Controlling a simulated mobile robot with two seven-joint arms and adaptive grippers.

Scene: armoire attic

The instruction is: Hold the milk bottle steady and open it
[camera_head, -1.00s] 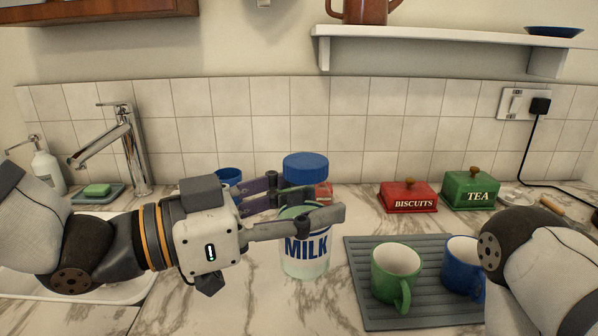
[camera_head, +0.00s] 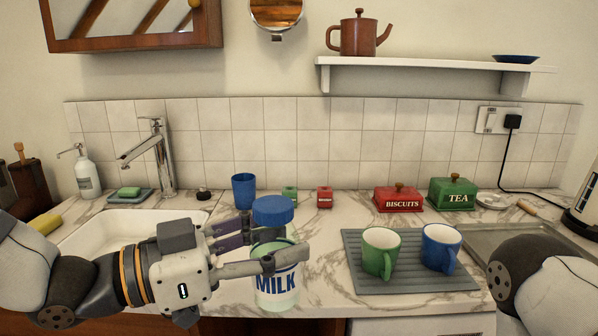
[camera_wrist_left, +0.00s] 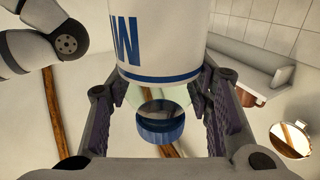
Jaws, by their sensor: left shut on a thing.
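The milk bottle (camera_head: 277,284) is a pale, upright container with blue MILK lettering and a blue cap (camera_head: 273,210) on top. My left gripper (camera_head: 272,252) is shut around the bottle's upper part, just below the cap, with its fingers on either side. In the left wrist view the bottle (camera_wrist_left: 165,40) appears inverted, its cap (camera_wrist_left: 160,126) between the finger pads. The bottle's base is near the counter's front edge; I cannot tell whether it touches. My right arm is at the lower right, but its gripper is out of view.
A grey drying mat (camera_head: 415,279) with a green mug (camera_head: 380,252) and a blue mug (camera_head: 440,248) lies right of the bottle. The sink (camera_head: 90,240) is at left. A blue cup (camera_head: 244,190) and red biscuits box (camera_head: 398,198) stand behind. A shelf (camera_head: 430,76) hangs above.

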